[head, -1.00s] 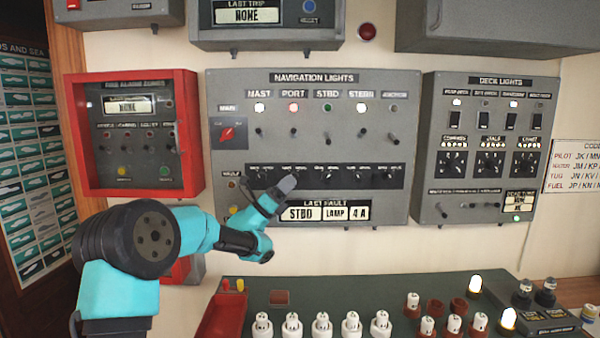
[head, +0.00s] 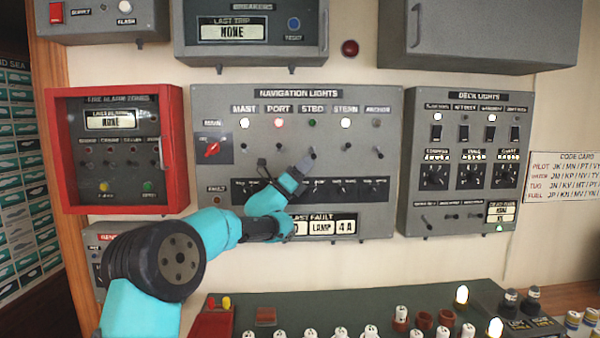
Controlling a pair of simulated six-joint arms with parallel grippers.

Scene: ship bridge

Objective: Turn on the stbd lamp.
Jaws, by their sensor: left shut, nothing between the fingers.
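The grey navigation lights panel (head: 230,105) hangs on the wall in the head view. Its STBD indicator (head: 312,123) is a dark, dim green, while the MAST, PORT and STERN indicators glow. The STBD toggle switch (head: 312,152) sits below its indicator. My left gripper (head: 306,162) is shut and empty. Its tip is at the lower side of the STBD toggle and partly overlaps it in the picture; I cannot tell whether they touch. My left wrist hides part of the last-fault display (head: 346,227). My right gripper is not in view.
The neighbouring PORT toggle (head: 277,151) and STERN toggle (head: 345,148) stand close on either side. A row of knobs (head: 342,188) lies below. The red-framed fire alarm box (head: 180,150) is left, the deck lights panel (head: 408,170) right, and a console (head: 360,300) below.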

